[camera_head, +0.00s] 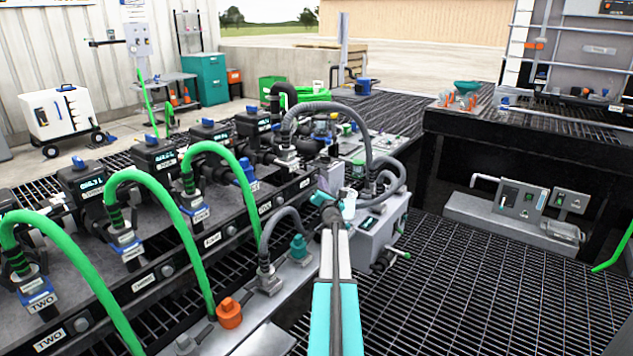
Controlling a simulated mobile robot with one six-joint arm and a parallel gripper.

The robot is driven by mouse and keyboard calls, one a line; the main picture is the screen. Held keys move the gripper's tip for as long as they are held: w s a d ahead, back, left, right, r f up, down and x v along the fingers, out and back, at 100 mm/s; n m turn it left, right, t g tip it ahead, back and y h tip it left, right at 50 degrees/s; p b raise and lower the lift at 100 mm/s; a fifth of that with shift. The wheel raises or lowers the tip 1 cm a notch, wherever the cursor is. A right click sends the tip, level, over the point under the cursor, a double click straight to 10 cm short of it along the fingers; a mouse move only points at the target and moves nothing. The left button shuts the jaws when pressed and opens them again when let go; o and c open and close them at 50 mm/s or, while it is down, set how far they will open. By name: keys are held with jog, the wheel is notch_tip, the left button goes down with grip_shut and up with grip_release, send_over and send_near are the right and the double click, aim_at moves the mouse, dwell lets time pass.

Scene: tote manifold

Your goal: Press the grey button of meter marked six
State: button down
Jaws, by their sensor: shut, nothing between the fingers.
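A row of dark meters with lit displays runs from the near left towards the back; one is the meter at the far end of the readable row (254,124). Plates on the front rail read TWO (50,337) and, farther along, what look like THREE (143,283) and FOUR (212,240). Round grey buttons sit beside the plates, such as the one by TWO (82,325). I cannot make out a six; its plate and button are too small or hidden behind my arm and the hoses. My gripper (323,190) is shut and empty, near the far end of the rail.
Green hoses (170,205) arch over the near rail, and grey hoses (352,108) loop around the far end. A grey box with a small display (378,228) stands right of my gripper. An orange fitting (229,313) sits in front. Open grating (450,290) lies to the right.

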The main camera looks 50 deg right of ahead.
jog(key=shift+s, duration=0.95)
jog(key=shift+s, duration=0.15)
jog(key=s+p, duration=0.1)
jog(key=s, duration=0.3)
jog(key=shift+s, duration=0.35)
dwell(0.6)
jog(key=shift+s, duration=0.15)
